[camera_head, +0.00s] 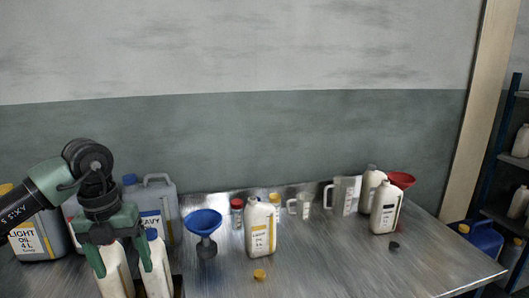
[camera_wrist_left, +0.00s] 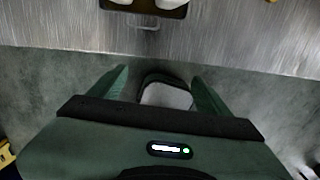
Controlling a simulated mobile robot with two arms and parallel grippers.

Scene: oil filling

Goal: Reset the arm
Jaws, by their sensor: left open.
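My left gripper (camera_head: 121,258) is at the lower left of the head view, fingers pointing down and spread apart. Its fingers also show in the left wrist view (camera_wrist_left: 160,82), with a pale grey shape between them that I cannot identify. In the head view two white bottles, one on the left (camera_head: 115,275) and one with a blue cap (camera_head: 155,270), stand behind or near the fingers in a dark tray (camera_head: 178,287). In the wrist view the tray (camera_wrist_left: 125,7) lies beyond the fingertips, apart from them. My right gripper is not in view.
A metal table (camera_head: 330,265) holds a blue funnel (camera_head: 203,222), a white oil bottle (camera_head: 260,230), a loose yellow cap (camera_head: 260,275), measuring jugs (camera_head: 345,195), another white bottle (camera_head: 385,208) and a red funnel (camera_head: 401,179). Large grey canisters (camera_head: 158,200) stand at left. The front right is mostly clear.

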